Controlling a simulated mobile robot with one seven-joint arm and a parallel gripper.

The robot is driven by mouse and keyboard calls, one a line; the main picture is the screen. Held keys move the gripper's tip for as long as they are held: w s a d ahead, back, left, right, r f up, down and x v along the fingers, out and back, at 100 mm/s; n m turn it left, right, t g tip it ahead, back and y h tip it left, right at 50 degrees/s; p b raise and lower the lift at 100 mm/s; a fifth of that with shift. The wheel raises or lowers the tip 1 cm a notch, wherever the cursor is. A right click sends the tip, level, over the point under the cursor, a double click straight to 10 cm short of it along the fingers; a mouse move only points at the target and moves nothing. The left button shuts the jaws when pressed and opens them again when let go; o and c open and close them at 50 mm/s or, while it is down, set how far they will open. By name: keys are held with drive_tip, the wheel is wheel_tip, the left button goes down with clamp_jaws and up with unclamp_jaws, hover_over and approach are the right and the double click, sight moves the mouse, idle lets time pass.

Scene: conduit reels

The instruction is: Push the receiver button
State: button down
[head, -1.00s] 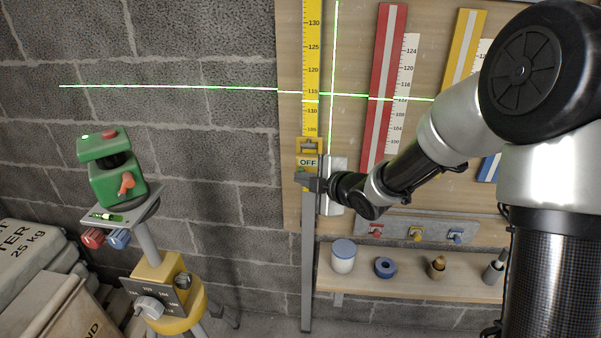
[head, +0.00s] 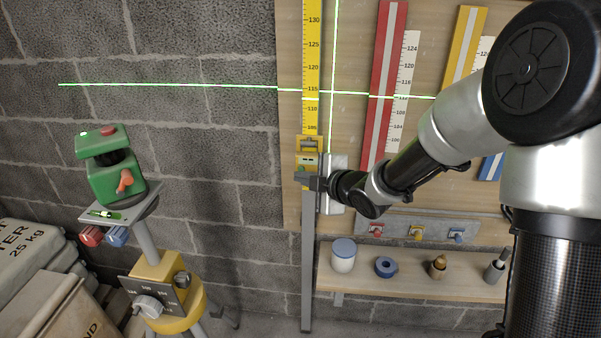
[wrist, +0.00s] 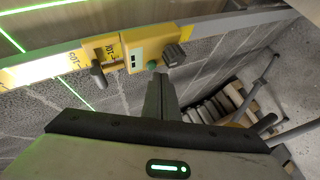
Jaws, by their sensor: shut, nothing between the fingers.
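The yellow receiver (head: 306,159) is clamped on the yellow graduated staff (head: 311,60) against the wall board. In the wrist view the receiver (wrist: 139,57) shows a small display with dark marks, a green round button (wrist: 152,65) and a dark knob beside it. In the head view its display is pale green, without readable lettering. My gripper (head: 303,180) is shut and empty, at the lower part of the receiver. In the wrist view the fingertips (wrist: 157,78) point at the green button; I cannot tell whether they touch it.
A green laser level (head: 116,175) stands on a tripod at the left; its green lines cross near the staff. Bags lie at the lower left. Red (head: 382,85) and yellow boards hang right of the staff. A shelf (head: 410,287) with a jar and small items is below.

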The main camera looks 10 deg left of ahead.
drive_tip(key=s+b, duration=0.2)
drive_tip(key=s, duration=0.4)
drive_tip(key=shift+d, duration=0.2)
drive_tip(key=c, duration=2.5)
unclamp_jaws()
